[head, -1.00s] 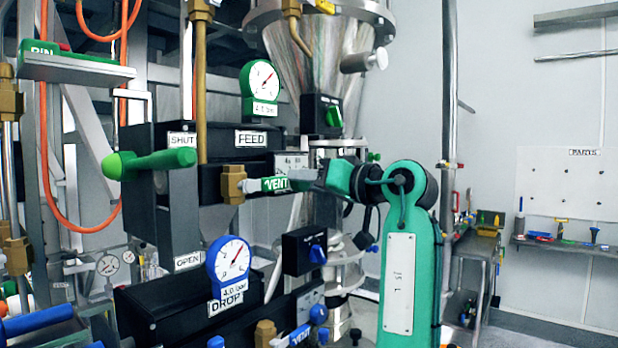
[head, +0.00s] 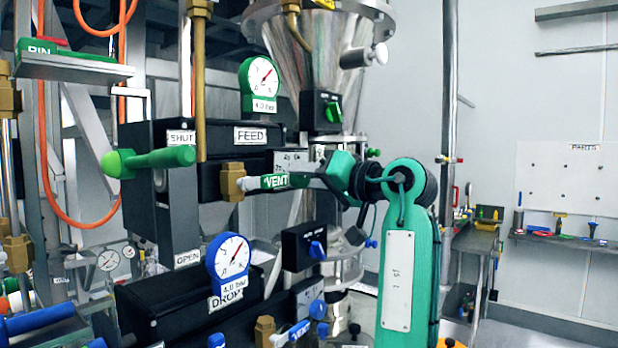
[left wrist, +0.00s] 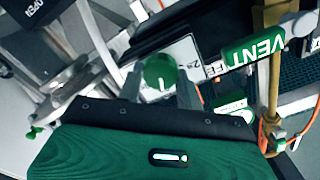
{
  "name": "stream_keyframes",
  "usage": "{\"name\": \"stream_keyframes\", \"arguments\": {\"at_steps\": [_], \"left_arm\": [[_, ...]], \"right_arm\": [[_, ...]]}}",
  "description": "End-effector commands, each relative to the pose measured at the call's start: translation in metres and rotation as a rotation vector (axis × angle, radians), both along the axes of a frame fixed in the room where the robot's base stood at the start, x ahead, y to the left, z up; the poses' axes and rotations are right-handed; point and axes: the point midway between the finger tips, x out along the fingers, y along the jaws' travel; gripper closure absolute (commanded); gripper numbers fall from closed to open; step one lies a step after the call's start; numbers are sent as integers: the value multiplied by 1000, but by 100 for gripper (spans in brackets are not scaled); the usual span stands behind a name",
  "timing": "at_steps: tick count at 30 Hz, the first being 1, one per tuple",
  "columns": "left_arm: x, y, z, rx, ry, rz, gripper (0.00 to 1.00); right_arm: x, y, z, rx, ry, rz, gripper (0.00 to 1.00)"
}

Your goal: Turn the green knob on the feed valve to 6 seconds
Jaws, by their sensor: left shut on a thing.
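The green knob (left wrist: 160,72) is round with a white pointer line, and it shows in the left wrist view in front of a white scale plate (left wrist: 188,52). My left gripper (left wrist: 159,92) is shut on it, with one grey finger on each side. In the head view my left gripper (head: 312,168) is at the right end of the feed valve (head: 235,160), by the pale scale plate (head: 284,160). It hides the knob there. Most scale marks are hidden or too small to read, so I cannot tell the setting. My right gripper is out of view.
A green VENT handle (head: 274,182) sits close to the left of my gripper. Above are a green gauge (head: 262,78) and a black switch box (head: 318,107).

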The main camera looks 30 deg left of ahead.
Motion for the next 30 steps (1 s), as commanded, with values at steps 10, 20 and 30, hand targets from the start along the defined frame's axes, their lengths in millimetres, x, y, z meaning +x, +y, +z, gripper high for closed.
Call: {"name": "stream_keyframes", "arguments": {"at_steps": [10, 20, 30], "left_arm": [[0, 0, 0, 1, -1, 0, 42], [-1, -23, -2, 2, 0, -4, 42], [-7, -99, -2, 3, 0, -3, 42]], "right_arm": [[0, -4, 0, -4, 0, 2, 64], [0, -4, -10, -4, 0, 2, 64], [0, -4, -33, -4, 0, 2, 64]]}}
